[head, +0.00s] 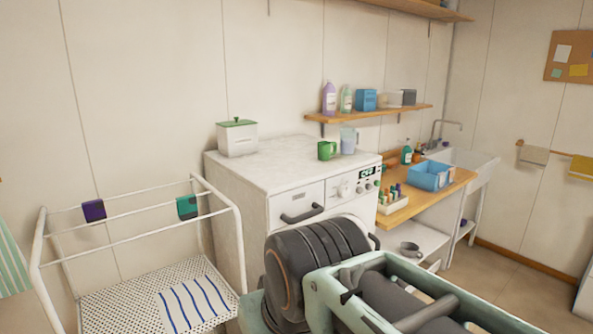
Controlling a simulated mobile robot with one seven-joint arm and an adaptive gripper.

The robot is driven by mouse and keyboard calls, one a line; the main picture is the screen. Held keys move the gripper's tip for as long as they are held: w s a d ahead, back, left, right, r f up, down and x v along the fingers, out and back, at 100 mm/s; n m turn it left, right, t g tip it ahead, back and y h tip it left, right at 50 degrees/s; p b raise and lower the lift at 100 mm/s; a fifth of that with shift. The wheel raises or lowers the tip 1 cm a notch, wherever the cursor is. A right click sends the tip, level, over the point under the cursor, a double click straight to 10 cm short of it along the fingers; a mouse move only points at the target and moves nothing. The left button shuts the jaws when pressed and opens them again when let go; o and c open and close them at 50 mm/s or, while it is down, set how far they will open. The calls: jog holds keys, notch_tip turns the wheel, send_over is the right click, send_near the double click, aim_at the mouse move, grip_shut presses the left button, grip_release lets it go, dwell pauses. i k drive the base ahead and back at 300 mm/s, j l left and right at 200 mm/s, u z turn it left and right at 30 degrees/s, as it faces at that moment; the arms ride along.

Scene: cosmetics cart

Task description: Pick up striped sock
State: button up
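I cannot make out a clear striped sock. A white cloth with blue stripes (196,304) lies flat on the perforated shelf of the white drying rack (122,239) at the lower left; it looks rectangular, and I cannot tell if it is a sock. A small purple piece (94,210) and a teal-green piece (187,207) hang over the rack's upper bars. Dark and pale-green parts, seemingly of my own arm and body, fill the bottom centre and right. I cannot pick out my gripper's fingertips.
A white washing machine (295,182) stands right of the rack, with a lidded white box (237,138), a green mug (326,151) and a pale jug (348,140) on top. A wooden counter (424,197) holds a blue bin (429,176). Open floor (523,281) lies at right.

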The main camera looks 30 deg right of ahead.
aim_at(442, 174)
jog(key=z, duration=1.75)
jog(key=j+u, duration=0.15)
jog(key=u, duration=1.9)
jog(key=z, duration=2.1)
jog(key=i+l+z, duration=0.2)
jog(key=i, duration=0.35)
jog(key=j, duration=0.1)
